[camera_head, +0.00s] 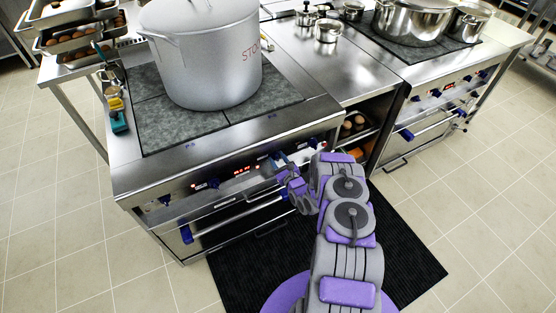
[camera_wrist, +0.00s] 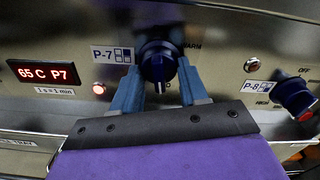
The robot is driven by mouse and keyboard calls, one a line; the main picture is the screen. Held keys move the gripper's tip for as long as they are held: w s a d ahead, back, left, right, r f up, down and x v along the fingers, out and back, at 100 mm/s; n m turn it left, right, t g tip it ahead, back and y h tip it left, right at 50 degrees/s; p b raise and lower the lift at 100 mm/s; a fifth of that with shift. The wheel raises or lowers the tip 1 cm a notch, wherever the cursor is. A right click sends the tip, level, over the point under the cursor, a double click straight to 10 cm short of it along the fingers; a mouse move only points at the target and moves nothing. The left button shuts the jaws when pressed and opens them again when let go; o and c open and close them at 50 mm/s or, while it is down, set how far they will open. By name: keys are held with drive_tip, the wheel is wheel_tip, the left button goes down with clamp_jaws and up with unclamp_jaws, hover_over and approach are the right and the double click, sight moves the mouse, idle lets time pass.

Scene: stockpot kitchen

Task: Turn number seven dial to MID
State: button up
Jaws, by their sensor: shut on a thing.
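The number seven dial (camera_wrist: 158,62) is a dark blue round knob on the steel front panel, beside a P-7 label (camera_wrist: 112,55). My gripper (camera_wrist: 160,88) is at the dial, its two blue fingers shut on the knob from either side. The white mark on the dial points downward in the wrist view. The word WARM shows partly at its upper right; other lettering around it is hidden or unreadable. In the head view my gripper (camera_head: 284,166) reaches the stove front, and the dial is mostly hidden there.
A red display (camera_wrist: 43,73) reads 65 C P7. The P-8 dial (camera_wrist: 295,97) sits to the right, near my right finger's side. A large stockpot (camera_head: 205,55) stands on the cooktop above. An oven handle (camera_head: 235,217) runs below the panel.

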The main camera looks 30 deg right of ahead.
drive_tip(key=shift+s+f, duration=0.1)
drive_tip(key=shift+f, duration=0.1)
drive_tip(key=o, duration=1)
drive_tip(key=shift+r, duration=0.1)
drive_tip(key=s+p, duration=0.1)
drive_tip(key=s, duration=0.4)
drive_tip(key=s+p, duration=0.1)
drive_tip(key=s, duration=0.5)
drive_tip(key=s+p, duration=0.1)
drive_tip(key=s, duration=0.5)
drive_tip(key=shift+s+d, duration=0.1)
drive_tip(key=shift+d, duration=0.3)
